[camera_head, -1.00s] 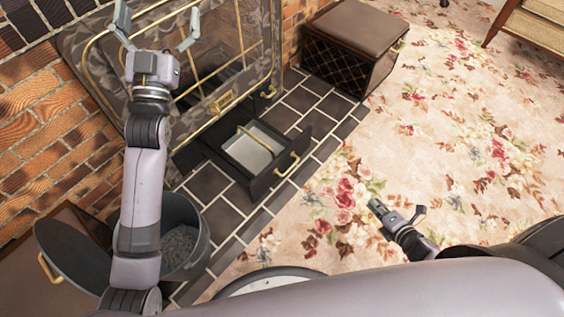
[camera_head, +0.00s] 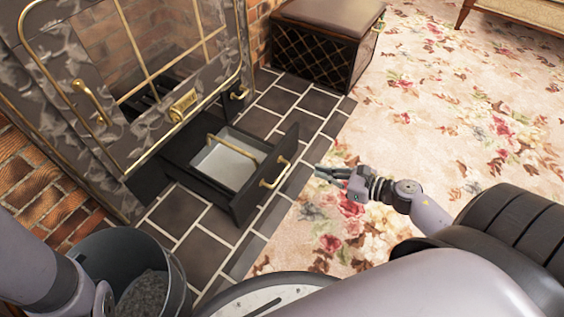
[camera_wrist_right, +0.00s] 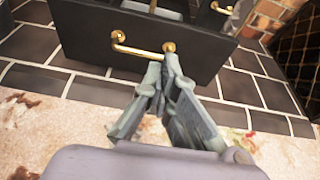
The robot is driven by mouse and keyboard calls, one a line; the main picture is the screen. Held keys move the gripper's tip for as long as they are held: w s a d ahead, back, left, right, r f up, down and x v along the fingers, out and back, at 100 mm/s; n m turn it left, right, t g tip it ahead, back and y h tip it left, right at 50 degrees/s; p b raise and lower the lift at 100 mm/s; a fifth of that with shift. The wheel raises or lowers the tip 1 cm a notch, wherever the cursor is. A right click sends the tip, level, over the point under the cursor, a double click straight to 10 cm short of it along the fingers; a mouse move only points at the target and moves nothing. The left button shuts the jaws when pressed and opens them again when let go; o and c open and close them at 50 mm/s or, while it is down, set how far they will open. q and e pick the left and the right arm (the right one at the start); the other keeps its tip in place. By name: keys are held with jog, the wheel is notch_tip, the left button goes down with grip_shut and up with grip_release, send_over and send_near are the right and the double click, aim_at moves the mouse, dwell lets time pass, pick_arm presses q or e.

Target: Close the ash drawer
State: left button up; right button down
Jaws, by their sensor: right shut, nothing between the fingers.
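The ash drawer (camera_head: 232,208) is pulled out below the fireplace, over the dark tiled hearth. It is black, with a pale inside, a brass bar across it and a brass handle (camera_head: 275,174) on its front. My right gripper (camera_head: 318,171) is shut and empty, a little to the right of the drawer front and pointing at it. My left gripper is out of view; only part of my left arm shows at lower left.
A metal bucket of ash (camera_head: 125,255) stands at the lower left, beside the hearth. A dark box with a padded lid (camera_head: 325,45) stands at the back. The fireplace with its brass-trimmed glass front (camera_head: 150,75) is at left. The floral carpet (camera_head: 440,110) at right is open.

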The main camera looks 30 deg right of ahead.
send_near(275, 158)
notch_tip(275, 158, down, 2)
jog(key=w+a, duration=0.1)
jog(key=w, duration=0.1)
jog(key=shift+w+a, duration=0.3)
jog(key=shift+w, duration=0.3)
jog(key=shift+w+a, duration=0.3)
jog(key=shift+w, duration=0.3)
jog(key=shift+w+a, duration=0.3)
jog(key=shift+w, duration=0.1)
jog(key=shift+w, duration=0.1)
